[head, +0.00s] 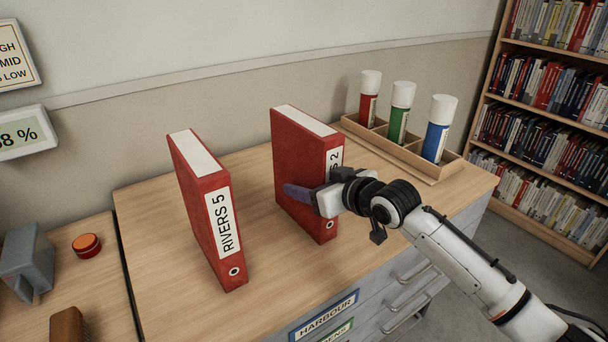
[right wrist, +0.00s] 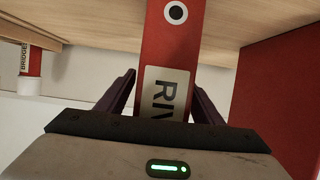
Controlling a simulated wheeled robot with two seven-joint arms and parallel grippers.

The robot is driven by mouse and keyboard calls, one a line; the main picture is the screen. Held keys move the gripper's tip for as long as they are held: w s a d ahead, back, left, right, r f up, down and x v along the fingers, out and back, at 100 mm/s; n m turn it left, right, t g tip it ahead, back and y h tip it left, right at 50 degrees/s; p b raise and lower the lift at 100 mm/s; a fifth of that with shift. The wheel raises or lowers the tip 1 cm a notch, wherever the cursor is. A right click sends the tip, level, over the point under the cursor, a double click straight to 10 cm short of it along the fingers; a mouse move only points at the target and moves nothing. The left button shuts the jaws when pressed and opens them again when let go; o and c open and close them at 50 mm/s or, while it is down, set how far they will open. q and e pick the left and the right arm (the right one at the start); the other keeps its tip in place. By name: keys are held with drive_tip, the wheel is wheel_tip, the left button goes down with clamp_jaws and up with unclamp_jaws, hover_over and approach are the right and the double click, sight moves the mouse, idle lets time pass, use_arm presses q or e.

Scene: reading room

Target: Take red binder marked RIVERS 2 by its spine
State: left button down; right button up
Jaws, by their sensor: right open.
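The red binder marked RIVERS 2 (head: 292,171) stands upright on the wooden cabinet top, its spine facing the front. My right gripper (head: 311,192) is at this spine and hides part of its label; only the end "S 2" shows. One purple finger lies along the binder's left side; the other is hidden in the head view. In the right wrist view the spine (right wrist: 171,50) shows upside down with "RIV" between the two open fingers (right wrist: 163,90). I cannot tell whether they touch it. My left gripper is not in view.
A second red binder, RIVERS 5 (head: 205,205), stands to the left with a gap between. A wooden tray (head: 437,174) with red, green and blue canisters is behind to the right. A lower desk at left holds a grey object (head: 27,261) and an orange-topped disc (head: 87,245).

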drive_tip(key=c, duration=1.5)
drive_tip(key=shift+r, duration=0.2)
clamp_jaws()
